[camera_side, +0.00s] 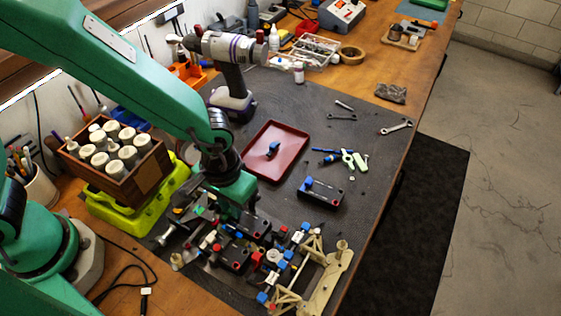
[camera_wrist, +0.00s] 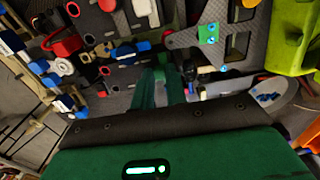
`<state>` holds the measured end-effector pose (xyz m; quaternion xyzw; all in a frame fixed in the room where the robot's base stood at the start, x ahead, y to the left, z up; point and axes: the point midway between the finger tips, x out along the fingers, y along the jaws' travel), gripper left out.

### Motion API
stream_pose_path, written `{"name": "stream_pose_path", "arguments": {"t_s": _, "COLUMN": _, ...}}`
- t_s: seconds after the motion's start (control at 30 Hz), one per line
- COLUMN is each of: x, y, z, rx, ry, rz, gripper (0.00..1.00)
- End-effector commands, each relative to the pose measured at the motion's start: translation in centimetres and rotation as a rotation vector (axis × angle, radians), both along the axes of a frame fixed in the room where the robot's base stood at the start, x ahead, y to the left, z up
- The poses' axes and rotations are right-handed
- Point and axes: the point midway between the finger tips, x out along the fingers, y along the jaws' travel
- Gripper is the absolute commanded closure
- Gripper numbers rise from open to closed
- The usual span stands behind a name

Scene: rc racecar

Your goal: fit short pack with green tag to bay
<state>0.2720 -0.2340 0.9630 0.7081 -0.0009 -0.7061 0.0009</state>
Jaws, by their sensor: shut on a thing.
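My gripper (camera_side: 234,211) is low over the racecar chassis, and its green fingers (camera_wrist: 160,90) are close together in the wrist view. They are shut on a dark pack (camera_side: 256,228), mostly hidden by the fingers and the parts around it. I cannot make out its green tag. Red-ringed terminals show beside the fingers in the wrist view. The carbon chassis plate (camera_wrist: 240,42) carries a small green-and-blue piece (camera_wrist: 208,34). The bay is crowded and partly hidden under my gripper, so I cannot tell whether the pack is seated.
A black pack with a blue tag (camera_side: 321,192) lies on the mat to the right. A red tray (camera_side: 294,139) holds a small blue-and-black part. A beige frame (camera_side: 325,278) is at the car's right end. A wooden bottle crate (camera_side: 151,173) on a lime stand is close left.

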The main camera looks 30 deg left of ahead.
Motion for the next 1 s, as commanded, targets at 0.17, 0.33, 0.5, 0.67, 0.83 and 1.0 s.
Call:
{"name": "stream_pose_path", "arguments": {"t_s": 0.17, "x": 0.0, "y": 0.0, "z": -0.3, "rx": 0.0, "ry": 0.0, "rz": 0.0, "gripper": 0.84}}
{"name": "stream_pose_path", "arguments": {"t_s": 0.33, "x": 0.0, "y": 0.0, "z": -0.2, "rx": 0.0, "ry": 0.0, "rz": 0.0, "gripper": 0.6}}
{"name": "stream_pose_path", "arguments": {"t_s": 0.5, "x": 0.0, "y": 0.0, "z": -0.3, "rx": 0.001, "ry": 0.001, "rz": 0.0, "gripper": 0.6}}
{"name": "stream_pose_path", "arguments": {"t_s": 0.67, "x": 0.0, "y": 0.0, "z": 0.0, "rx": 0.0, "ry": 0.0, "rz": 0.0, "gripper": 0.6}}
{"name": "stream_pose_path", "arguments": {"t_s": 0.83, "x": 0.0, "y": 0.0, "z": 1.1, "rx": -0.001, "ry": -0.002, "rz": 0.0, "gripper": 0.6}}
{"name": "stream_pose_path", "arguments": {"t_s": 1.0, "x": 0.0, "y": 0.0, "z": 3.0, "rx": -0.002, "ry": -0.002, "rz": 0.0, "gripper": 0.6}}
